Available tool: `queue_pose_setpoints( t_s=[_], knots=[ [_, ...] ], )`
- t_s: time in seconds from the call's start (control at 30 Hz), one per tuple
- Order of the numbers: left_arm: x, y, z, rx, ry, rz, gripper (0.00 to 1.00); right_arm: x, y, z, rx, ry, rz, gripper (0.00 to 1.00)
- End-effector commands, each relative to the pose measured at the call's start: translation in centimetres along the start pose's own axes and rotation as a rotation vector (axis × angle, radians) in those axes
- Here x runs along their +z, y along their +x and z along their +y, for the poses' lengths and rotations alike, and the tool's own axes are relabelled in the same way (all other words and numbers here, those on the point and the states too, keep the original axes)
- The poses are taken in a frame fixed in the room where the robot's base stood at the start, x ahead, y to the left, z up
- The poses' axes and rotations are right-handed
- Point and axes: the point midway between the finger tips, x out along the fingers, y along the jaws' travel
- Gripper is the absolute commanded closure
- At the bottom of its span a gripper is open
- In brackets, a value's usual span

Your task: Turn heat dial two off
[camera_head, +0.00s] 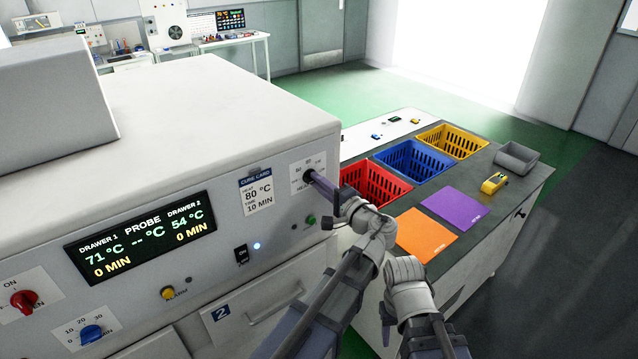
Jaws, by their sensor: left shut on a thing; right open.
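A dark heat dial (308,176) sits on a white label plate at the right end of the oven's front panel, below small marks too blurred to read. My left gripper (314,180) is shut on this dial from the front right. Its fingers cover most of the dial, so the pointer's setting cannot be told. My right gripper (387,320) is low at the bottom centre, away from the panel. It is open and empty, with its fingers hard to make out beside my arm.
The panel also carries a display (140,238), a cure card (257,190), a red dial (24,301), a blue dial (92,334), a yellow alarm button (167,293), a black switch (241,255) and a green button (311,220). A bench (480,175) with coloured baskets stands right.

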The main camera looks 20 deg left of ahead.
Motion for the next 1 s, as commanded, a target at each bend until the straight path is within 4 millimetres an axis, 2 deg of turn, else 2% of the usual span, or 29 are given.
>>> queue_pose_setpoints(
  t_s=[0.37, 0.4, 0.63, 1.0],
  knots=[
    [0.11, -0.11, 0.20, 0.007, -0.008, -0.001, 1.00, 0.00, 0.06, -0.01, 0.000, 0.000, 0.000, 0.50],
    [0.12, -0.11, 0.20, 0.006, -0.008, -0.001, 0.79, 0.00, 0.06, 0.00, 0.000, 0.000, 0.000, 0.50],
    [0.06, -0.06, 0.12, 0.004, -0.006, -0.001, 0.53, 0.00, 0.04, 0.00, 0.000, 0.000, 0.000, 0.50],
    [0.15, -0.05, 0.05, 0.002, -0.004, 0.000, 0.53, 0.00, 0.02, 0.00, 0.000, 0.000, 0.000, 0.50]
  ],
)
